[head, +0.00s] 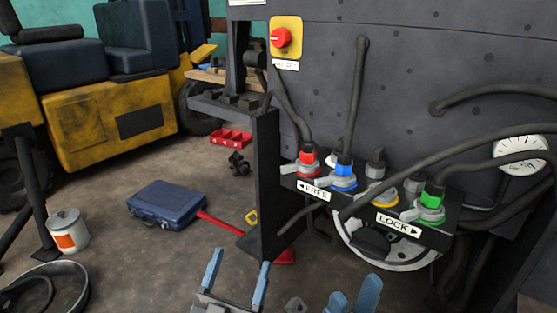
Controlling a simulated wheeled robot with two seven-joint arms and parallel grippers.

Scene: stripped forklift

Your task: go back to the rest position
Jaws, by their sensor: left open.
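My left gripper (241,260) is at the bottom centre of the head view, its two blue fingers apart with nothing between them. My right gripper (354,288) is to the right of it at the bottom edge. Its blue fingers are partly cut off by the frame, and I cannot tell how far apart they are. Neither gripper visibly touches anything. Both are in front of and below the connector panel (345,209), which carries red (307,160), blue (344,172), yellow (381,192) and green (431,205) connectors with grey levers.
A dark upright post (267,180) stands behind the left gripper. Black hoses (356,90) hang from the grey panel with a red switch (280,38). A blue case (167,203), white can (68,230) and red tray (230,137) are on the floor at left.

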